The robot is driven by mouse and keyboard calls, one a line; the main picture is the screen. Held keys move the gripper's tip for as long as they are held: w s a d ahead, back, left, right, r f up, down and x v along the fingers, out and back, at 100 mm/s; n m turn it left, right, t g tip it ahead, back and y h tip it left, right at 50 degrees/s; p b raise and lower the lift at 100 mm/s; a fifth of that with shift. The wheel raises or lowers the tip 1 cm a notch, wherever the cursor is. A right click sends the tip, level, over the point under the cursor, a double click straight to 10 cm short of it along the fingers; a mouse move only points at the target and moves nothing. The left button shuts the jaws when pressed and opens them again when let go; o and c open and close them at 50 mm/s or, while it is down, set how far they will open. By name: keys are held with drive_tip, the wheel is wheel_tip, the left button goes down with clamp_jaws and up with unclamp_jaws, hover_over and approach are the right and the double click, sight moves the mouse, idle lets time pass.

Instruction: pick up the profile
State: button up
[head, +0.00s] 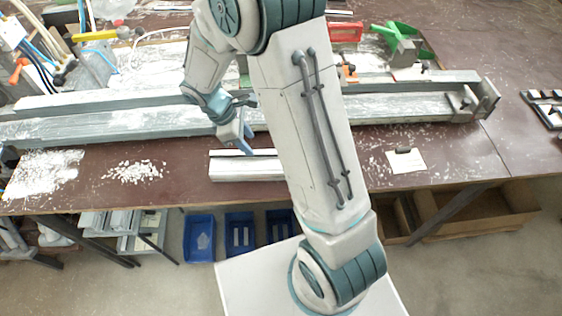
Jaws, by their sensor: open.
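The profile (247,167), a short pale bar with a dark slot along its top, lies near the front edge of the brown bench. Its right end is hidden behind my arm. My gripper (246,146) points down just above and behind the profile's middle, its blue fingers seen from the side. The gripper is open with nothing visible between the fingers. Whether the fingers touch the profile cannot be told from this view.
A long metal rail (110,122) with an end clamp (474,101) runs across the bench behind the profile. White shavings (134,171) lie at left, and a paper with a dark item (405,160) at right. Blue bins (199,238) stand below the bench.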

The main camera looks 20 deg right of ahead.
sight(259, 151)
drive_tip(key=x, duration=0.2)
drive_tip(key=p+x, duration=0.1)
drive_tip(key=shift+s+d+f, duration=0.2)
drive_tip(key=shift+d, duration=0.2)
drive_tip(key=shift+d+f, duration=0.15)
drive_tip(key=shift+f, duration=0.3)
clamp_jaws()
drive_tip(key=shift+r, duration=0.1)
